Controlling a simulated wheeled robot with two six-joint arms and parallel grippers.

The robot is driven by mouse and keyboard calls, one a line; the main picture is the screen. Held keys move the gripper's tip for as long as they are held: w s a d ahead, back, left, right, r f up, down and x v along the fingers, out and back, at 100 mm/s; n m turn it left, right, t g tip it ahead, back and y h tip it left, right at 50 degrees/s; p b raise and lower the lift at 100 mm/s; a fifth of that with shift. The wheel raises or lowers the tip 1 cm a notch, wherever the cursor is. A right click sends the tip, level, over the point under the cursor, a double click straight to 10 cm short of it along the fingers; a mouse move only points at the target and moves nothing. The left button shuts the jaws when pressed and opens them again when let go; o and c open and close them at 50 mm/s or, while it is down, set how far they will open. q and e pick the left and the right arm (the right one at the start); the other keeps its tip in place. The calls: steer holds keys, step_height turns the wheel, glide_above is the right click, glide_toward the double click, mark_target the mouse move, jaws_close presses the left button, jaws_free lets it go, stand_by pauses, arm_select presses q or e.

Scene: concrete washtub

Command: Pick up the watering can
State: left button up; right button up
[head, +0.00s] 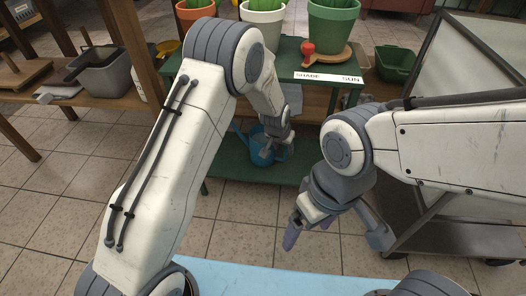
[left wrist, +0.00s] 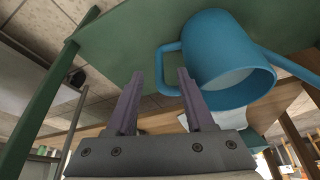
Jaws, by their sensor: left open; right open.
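The blue watering can (head: 260,153) stands on the lower green shelf of the stand, partly hidden behind my left gripper in the head view. In the left wrist view the can (left wrist: 222,55) is seen close up, with its handle loop (left wrist: 165,68) toward the fingers and its spout to the right. My left gripper (head: 278,139) is open; in its wrist view the fingertips (left wrist: 159,76) are close to the handle. I cannot tell whether the handle is between them. My right gripper (head: 333,232) is open and empty in front of the stand, well apart from the can.
A green basket (head: 396,62) and a metal-framed cart (head: 470,240) are at right. Tiled floor (head: 60,190) is open at left.

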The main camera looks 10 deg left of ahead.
mark_target(285, 153)
arm_select(q)
steer(key=b+x, duration=0.4)
steer(key=x, duration=0.1)
steer(key=shift+s+f+b, duration=0.15)
steer(key=shift+f+b, duration=0.05)
steer(key=shift+b, duration=0.15)
steer(key=shift+r, duration=0.1)
jaws_close()
stand_by(1.0)
